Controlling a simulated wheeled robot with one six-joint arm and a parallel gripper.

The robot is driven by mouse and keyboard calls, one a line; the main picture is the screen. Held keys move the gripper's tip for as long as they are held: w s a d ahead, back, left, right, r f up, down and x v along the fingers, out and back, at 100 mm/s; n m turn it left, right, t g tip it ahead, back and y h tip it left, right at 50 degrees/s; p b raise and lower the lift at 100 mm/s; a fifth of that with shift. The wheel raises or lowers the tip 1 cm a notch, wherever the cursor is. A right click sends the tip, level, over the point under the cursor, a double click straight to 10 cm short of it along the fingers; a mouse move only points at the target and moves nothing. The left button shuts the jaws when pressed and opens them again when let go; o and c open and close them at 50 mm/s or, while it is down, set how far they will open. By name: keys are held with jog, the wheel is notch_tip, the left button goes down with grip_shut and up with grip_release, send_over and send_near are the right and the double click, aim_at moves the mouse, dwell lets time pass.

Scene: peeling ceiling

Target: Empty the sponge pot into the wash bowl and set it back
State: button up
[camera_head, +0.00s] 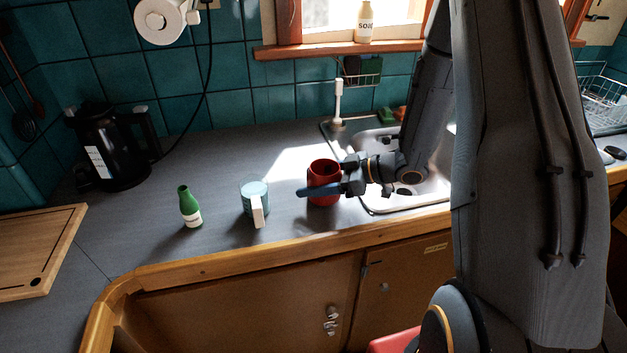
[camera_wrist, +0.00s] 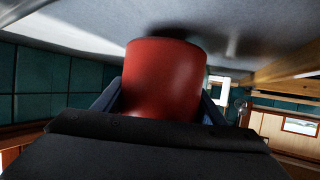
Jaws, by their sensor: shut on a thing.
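A red pot (camera_head: 323,172), which I take for the sponge pot, stands upright at the counter's front, left of the sink. My gripper (camera_head: 320,189) reaches it from the right and is shut on it, with a blue finger across its near side. The wrist view shows the red pot (camera_wrist: 165,80) between my fingers. I cannot tell whether its base touches the counter. Its inside looks dark red; I make out no sponge. No separate wash bowl is clear; the steel sink basin (camera_head: 432,188) is to the right, partly hidden by my arm.
A pale blue mug (camera_head: 254,190) with a white handle and a green bottle (camera_head: 188,206) stand left of the pot. A black kettle (camera_head: 112,150) and wooden board (camera_head: 35,245) are farther left. A white tap (camera_head: 338,100) rises behind the sink. Counter behind the pot is clear.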

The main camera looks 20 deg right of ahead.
aim_at(326, 181)
jog(key=shift+f, duration=0.7)
jog(key=o, duration=1.9)
jog(key=shift+r, duration=0.1)
jog(key=shift+p+v, duration=1)
jog(key=shift+v, duration=0.85)
jog(key=shift+p+v, duration=1.5)
jog(key=shift+v, duration=1.15)
